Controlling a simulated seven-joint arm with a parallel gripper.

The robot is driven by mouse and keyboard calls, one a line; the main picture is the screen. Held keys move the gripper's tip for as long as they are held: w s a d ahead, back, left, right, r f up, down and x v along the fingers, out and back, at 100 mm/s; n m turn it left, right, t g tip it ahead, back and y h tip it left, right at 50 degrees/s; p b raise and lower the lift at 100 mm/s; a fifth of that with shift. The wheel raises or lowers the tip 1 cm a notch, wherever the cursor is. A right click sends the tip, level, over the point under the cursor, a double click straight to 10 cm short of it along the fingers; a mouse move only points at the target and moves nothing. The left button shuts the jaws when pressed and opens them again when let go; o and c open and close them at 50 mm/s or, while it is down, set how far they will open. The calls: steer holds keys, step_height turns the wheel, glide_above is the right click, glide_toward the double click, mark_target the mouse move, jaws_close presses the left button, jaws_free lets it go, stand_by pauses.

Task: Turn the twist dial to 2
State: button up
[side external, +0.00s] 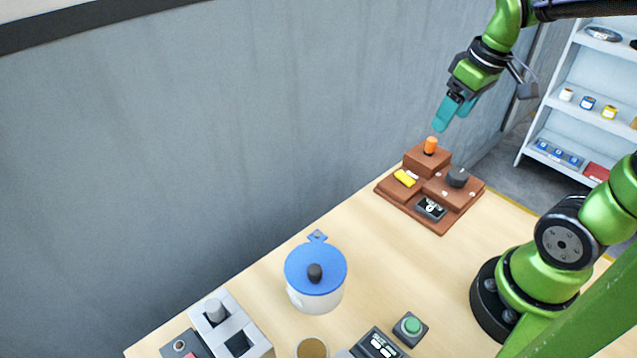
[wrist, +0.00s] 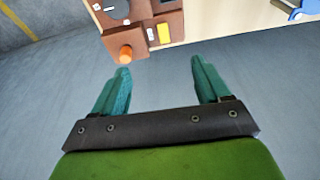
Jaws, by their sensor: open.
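A brown stepped block (side external: 414,220) stands at the far end of the table and carries several controls. The dark round knob (side external: 457,177) on its right looks like the twist dial; it also shows at the top left of the wrist view (wrist: 116,9). No numbers are readable. An orange peg (side external: 430,146) stands on the raised back step, with a yellow piece (side external: 404,178) and a small dark display (side external: 430,208) below it. My gripper (side external: 443,122) has teal fingers and hangs above and behind the block. In the wrist view its fingers (wrist: 163,82) are spread and empty.
A blue-lidded pot (side external: 316,268), a green button (side external: 411,326) and a grey holder (side external: 231,325) stand on the nearer table. A wall (side external: 200,150) runs along the left edge. A shelf (side external: 570,110) stands at the right. Bare table lies between block and pot.

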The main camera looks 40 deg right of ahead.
mark_target(459, 173)
steer(key=s+d+n+g, duration=0.25)
steer(key=d+n, duration=0.35)
steer(key=n, duration=0.3)
step_height(459, 173, down, 16)
steer(key=shift+w+d+f, duration=0.1)
steer(key=shift+d+f, duration=0.05)
steer(key=shift+f, duration=0.1)
steer(key=shift+c, duration=0.4)
steer(key=c, duration=1)
